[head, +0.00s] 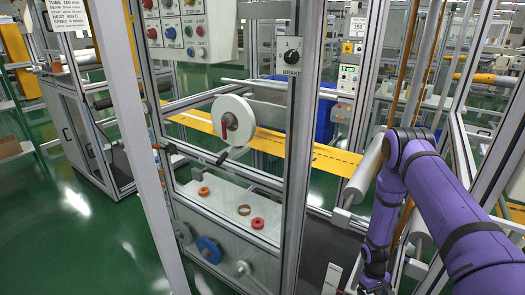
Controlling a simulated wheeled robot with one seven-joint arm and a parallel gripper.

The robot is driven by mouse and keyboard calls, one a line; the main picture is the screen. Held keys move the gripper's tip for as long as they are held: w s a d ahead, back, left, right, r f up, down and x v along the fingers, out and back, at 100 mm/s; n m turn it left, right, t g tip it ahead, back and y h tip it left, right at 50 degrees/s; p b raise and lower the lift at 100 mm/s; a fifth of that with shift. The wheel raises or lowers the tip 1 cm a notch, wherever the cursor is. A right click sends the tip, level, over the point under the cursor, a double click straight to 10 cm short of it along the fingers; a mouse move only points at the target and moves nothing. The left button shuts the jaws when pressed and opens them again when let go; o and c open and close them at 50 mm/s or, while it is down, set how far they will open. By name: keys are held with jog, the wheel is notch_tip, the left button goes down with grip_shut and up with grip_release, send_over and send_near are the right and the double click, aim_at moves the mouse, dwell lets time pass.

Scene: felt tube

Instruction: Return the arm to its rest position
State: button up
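My purple arm (408,190) reaches in from the lower right and bends at an elbow near the right aluminium post. Its forearm hangs down along the right side of the machine. My gripper (374,286) is at the bottom edge, small, dark and partly cut off. I cannot tell whether its fingers are open or shut, or whether it holds anything.
A framed machine stands ahead with a white reel (234,120), a yellow-orange strip (330,158) and a grey shelf (222,210) bearing small rings. A control panel (190,30) hangs above. A pale roller (366,170) is close beside my forearm. Green floor (60,235) is open at left.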

jog(key=w+a+r+t, duration=0.1)
jog(key=w+r, duration=0.2)
jog(key=r, duration=0.8)
jog(key=w+a+r+m+t, duration=0.1)
jog(key=w+r, duration=0.2)
jog(key=r, duration=0.7)
jog(key=w+a+r+t, duration=0.1)
jog(key=w+r, duration=0.1)
jog(key=r, duration=0.9)
notch_tip(320, 180, up, 12)
jog(key=s+a+t, duration=0.1)
jog(key=s, duration=0.1)
jog(key=s+a+r+m+t, duration=0.15)
jog(key=s+r, duration=0.35)
jog(key=r, duration=0.5)
jog(key=s+a+r+t, duration=0.1)
jog(key=s+r, duration=0.3)
jog(key=s, duration=0.4)
jog(key=s+a+r+t, duration=0.1)
jog(key=s+a+r, duration=0.1)
jog(key=s+r, duration=0.3)
jog(key=s+a+r+t+y, duration=0.1)
jog(key=s+r, duration=0.4)
jog(key=s, duration=0.6)
jog(key=shift+a+t, duration=0.15)
jog(key=shift+t, duration=0.4)
jog(key=shift+m, duration=0.25)
